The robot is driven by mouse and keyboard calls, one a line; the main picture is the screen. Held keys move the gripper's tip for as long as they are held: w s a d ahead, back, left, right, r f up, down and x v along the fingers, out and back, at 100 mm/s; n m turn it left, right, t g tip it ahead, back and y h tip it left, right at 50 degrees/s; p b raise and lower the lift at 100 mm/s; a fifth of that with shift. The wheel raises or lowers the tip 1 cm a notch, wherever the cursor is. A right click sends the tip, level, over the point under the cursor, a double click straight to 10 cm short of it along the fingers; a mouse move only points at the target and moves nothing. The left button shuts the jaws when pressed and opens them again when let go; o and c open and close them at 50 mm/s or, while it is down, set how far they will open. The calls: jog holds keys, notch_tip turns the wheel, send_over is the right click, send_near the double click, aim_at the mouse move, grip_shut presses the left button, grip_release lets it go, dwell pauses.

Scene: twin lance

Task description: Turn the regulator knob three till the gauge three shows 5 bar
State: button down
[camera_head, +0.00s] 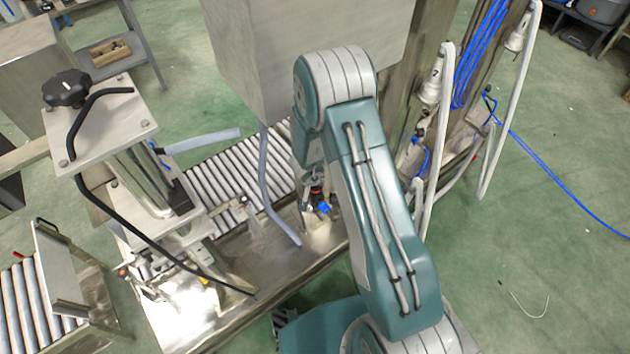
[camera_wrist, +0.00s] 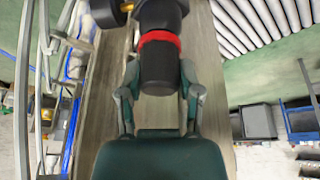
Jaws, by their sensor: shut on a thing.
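A black cylindrical regulator knob (camera_wrist: 160,62) with a red ring stands upright in the picture at the top centre of the wrist view. My gripper (camera_wrist: 160,80) is shut on it, one finger on each side of its lower end. A dark round part (camera_wrist: 106,12), perhaps a gauge, is cut off by the top edge beside the knob. No dial face or reading shows. In the head view a small black and red part (camera_head: 317,190) shows beside my arm, above a blue fitting. My arm hides most of that spot, and no number on the knob is readable.
A steel box (camera_head: 300,60) hangs behind my arm. A grey hose (camera_head: 272,190) hangs beside a roller conveyor (camera_head: 215,165). A press with a black hand knob (camera_head: 67,88) stands at left. White and blue hoses hang at right. Green floor is open at far right.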

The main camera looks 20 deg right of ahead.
jog(key=shift+w+a, duration=0.1)
jog(key=shift+c, duration=1.3)
grip_release()
jog(key=v, duration=1.2)
